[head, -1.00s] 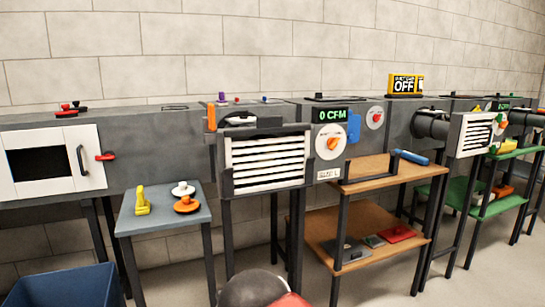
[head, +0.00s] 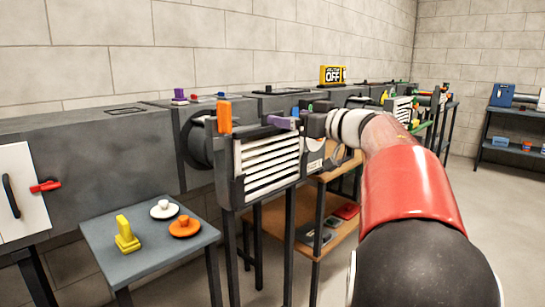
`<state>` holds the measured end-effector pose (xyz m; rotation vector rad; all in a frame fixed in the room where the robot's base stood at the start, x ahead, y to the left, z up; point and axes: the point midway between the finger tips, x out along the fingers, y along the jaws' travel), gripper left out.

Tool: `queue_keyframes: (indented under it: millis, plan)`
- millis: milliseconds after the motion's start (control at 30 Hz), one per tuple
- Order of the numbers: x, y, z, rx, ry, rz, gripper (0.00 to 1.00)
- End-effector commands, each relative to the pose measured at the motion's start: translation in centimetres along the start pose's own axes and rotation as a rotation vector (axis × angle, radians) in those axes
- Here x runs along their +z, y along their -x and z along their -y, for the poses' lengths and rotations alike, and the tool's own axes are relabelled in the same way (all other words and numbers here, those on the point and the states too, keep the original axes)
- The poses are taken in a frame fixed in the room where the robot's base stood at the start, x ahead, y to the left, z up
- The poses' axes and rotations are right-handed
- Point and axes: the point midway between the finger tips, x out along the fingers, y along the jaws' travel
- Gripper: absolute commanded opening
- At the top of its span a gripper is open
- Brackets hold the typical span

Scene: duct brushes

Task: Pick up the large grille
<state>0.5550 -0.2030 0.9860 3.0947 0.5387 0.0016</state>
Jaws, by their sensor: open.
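The large grille (head: 268,166) is a white slatted panel in a dark upright frame on the front of the grey duct, near the middle of the head view. My gripper (head: 294,119) is at the upper right corner of the grille, reached in from the right. It is open, with no object visible between its jaws. It overlaps the top edge of the frame in the picture, and I cannot tell whether it touches. My arm hides part of the dial panel and duct to the right.
An orange handle (head: 224,116) stands at the frame's upper left. A grey side table (head: 150,262) holds a yellow piece (head: 127,235), a white knob (head: 164,209) and an orange knob (head: 185,226). A wooden shelf unit (head: 335,235) stands below and behind my arm. Floor at right is clear.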

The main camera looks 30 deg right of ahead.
Motion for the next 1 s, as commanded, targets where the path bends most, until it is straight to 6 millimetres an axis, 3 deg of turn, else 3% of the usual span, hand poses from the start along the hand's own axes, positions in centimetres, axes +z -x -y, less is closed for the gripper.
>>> queue_keyframes:
  millis: [533,867,1000]
  plan:
    - [0.5,-6.9,-0.4,-0.006,0.0,0.001,0.94]
    - [0.4,-7.6,-0.4,-0.004,0.0,0.001,0.94]
    - [0.4,-7.6,-0.4,-0.004,0.0,0.001,0.75]
